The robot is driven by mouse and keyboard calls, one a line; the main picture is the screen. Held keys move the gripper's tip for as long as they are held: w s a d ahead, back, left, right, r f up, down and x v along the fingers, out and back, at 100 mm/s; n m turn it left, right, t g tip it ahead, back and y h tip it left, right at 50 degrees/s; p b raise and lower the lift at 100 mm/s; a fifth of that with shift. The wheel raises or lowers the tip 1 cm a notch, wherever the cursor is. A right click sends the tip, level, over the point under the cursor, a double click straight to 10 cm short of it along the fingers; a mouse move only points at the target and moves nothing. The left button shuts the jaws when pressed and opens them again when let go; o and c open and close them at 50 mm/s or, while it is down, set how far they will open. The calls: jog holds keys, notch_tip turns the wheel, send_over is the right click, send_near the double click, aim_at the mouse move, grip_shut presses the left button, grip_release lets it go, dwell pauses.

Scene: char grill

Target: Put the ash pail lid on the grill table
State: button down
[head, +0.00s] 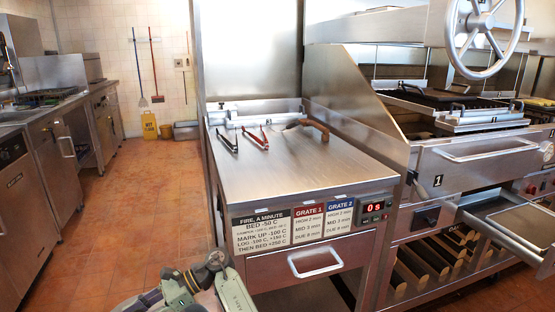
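The steel table (270,175) stands in the middle of the head view, beside the grill; I take it as the grill table. The front half of the top is bare. I cannot make out an ash pail or its lid in this view. Part of my arm shows at the bottom edge, in front of the table's left corner. No gripper fingers can be made out, and I see nothing held.
The grill (480,165) with a large handwheel (484,30) stands right of the table; a drawer-like tray (520,222) juts out there. A steel splash panel (355,95) separates them. Counters (70,120) line the left. The tiled aisle is clear.

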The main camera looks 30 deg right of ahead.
jog(key=s+d+r+m+t+h, duration=0.7)
jog(key=s+d+r+m, duration=0.2)
jog(key=s+d+r, duration=0.6)
jog(key=s+d+r+m+t+h, duration=0.7)
jog(key=s+d+r, duration=0.9)
jog(key=r, duration=0.3)
jog(key=shift+d+r+m+t+h, duration=0.25)
jog(key=shift+d+m+h, duration=0.35)
jog(key=shift+m, duration=0.6)
jog(key=shift+w+f, duration=0.1)
